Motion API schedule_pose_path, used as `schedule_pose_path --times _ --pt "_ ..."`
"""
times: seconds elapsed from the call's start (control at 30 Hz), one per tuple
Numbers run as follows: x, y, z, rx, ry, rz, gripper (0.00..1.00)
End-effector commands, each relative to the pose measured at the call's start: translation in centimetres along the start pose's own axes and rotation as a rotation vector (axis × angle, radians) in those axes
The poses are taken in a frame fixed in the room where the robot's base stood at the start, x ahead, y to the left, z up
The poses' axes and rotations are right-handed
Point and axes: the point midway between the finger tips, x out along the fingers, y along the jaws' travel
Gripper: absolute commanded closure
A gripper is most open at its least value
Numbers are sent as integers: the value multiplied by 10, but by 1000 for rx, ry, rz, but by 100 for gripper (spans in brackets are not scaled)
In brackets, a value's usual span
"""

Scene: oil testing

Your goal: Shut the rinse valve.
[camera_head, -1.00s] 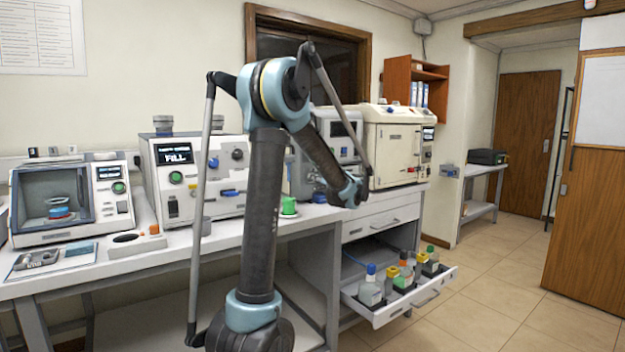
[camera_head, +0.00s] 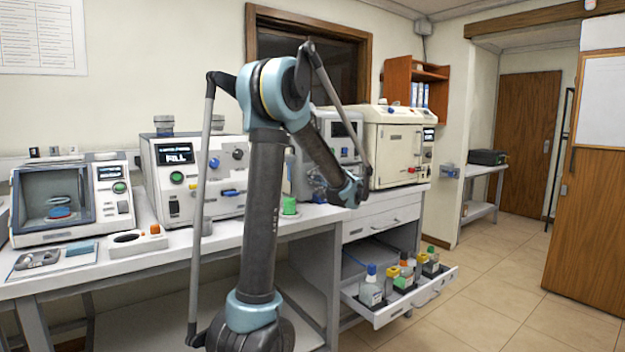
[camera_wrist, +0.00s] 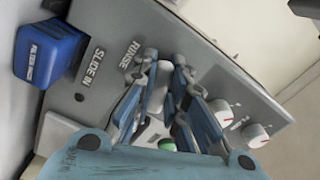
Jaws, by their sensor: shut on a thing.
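The rinse valve (camera_wrist: 158,90) is a pale grey handle on a grey panel, beside the printed word RINSE in the wrist view. My gripper (camera_wrist: 164,68) is shut on it, with one blue-grey finger on each side of the handle. The fingers hide part of the valve, and I cannot tell how far it is turned. In the head view my arm reaches toward the grey machine (camera_head: 341,128) on the bench, and the arm hides the valve.
A blue block (camera_wrist: 50,52) sticks out beside the words SLIDE IN. White knobs (camera_wrist: 256,135) and a green button (camera_wrist: 167,145) are close to my fingers. In the head view, an open drawer (camera_head: 378,318) with several bottles juts out below the bench.

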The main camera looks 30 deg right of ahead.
Motion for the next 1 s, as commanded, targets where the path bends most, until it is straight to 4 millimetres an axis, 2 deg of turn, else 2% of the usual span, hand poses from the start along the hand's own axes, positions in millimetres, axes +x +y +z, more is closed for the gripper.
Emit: schedule_pose_path --times 0.2,0.5,1.0 --pt "-1 0 -4 171 7 2 100" --pt "-1 0 -4 325 8 2 100" --pt "-1 1 -3 381 8 4 100"
